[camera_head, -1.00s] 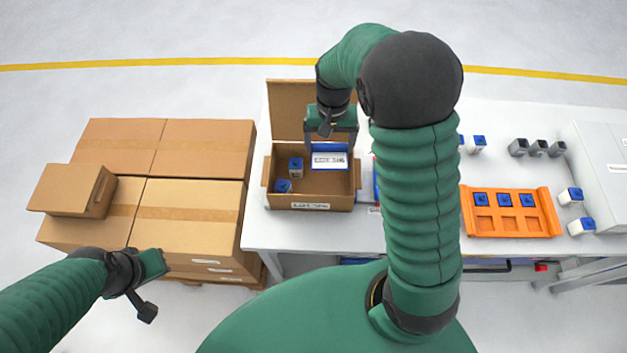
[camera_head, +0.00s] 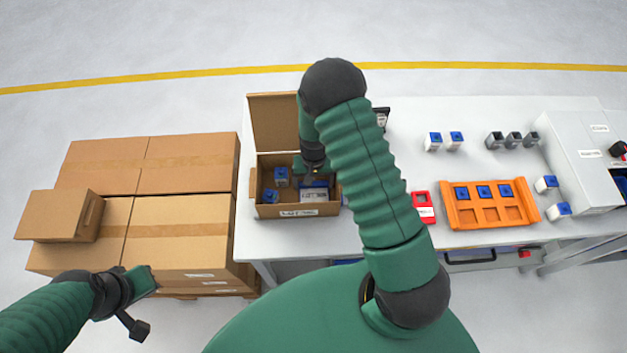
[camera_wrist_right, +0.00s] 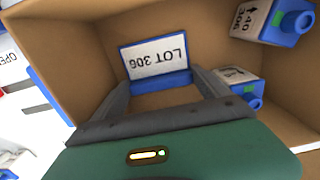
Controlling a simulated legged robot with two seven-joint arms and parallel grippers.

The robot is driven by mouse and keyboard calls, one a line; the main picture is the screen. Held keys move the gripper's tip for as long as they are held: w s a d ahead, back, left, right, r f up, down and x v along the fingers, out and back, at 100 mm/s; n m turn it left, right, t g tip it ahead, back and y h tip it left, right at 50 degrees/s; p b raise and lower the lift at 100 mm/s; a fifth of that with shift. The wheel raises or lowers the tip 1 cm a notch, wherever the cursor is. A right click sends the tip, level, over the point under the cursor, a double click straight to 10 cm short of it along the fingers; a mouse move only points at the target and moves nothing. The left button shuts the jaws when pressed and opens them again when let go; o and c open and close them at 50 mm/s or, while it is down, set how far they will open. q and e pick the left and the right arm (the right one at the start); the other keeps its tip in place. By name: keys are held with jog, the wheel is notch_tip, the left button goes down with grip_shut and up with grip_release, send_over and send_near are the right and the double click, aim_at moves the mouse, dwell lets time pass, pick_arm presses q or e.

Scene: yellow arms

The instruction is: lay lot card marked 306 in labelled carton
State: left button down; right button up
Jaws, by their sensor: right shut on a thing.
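The lot card (camera_head: 314,195), a white plate in blue backing, reads LOT 306 in the right wrist view (camera_wrist_right: 156,58). My right gripper (camera_head: 313,172) is shut on its blue edge; the fingers also show in the right wrist view (camera_wrist_right: 165,88). The card is inside the open carton (camera_head: 268,211), at its right side beside two blue-and-white containers (camera_head: 281,176). Whether the card touches the floor I cannot tell. The carton has a label on its front and its lid stands up at the back. My left gripper (camera_head: 141,281) is away at the lower left; its jaw opening is unclear.
Big cardboard boxes (camera_head: 185,215) stand left of the table (camera_head: 350,240). To the right are a red device (camera_head: 423,207), an orange tray (camera_head: 487,216) with several blue-capped pieces, and a grey machine (camera_head: 590,160). My right arm hides some of the table.

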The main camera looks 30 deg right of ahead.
jog(key=shift+a+f, duration=0.1)
jog(key=shift+a, duration=0.15)
jog(key=o, duration=1.1)
pick_arm(q)
jog(key=shift+a+f, duration=0.1)
jog(key=shift+a, duration=0.2)
jog(key=shift+d, duration=0.1)
pick_arm(e)
jog(key=shift+d, duration=0.15)
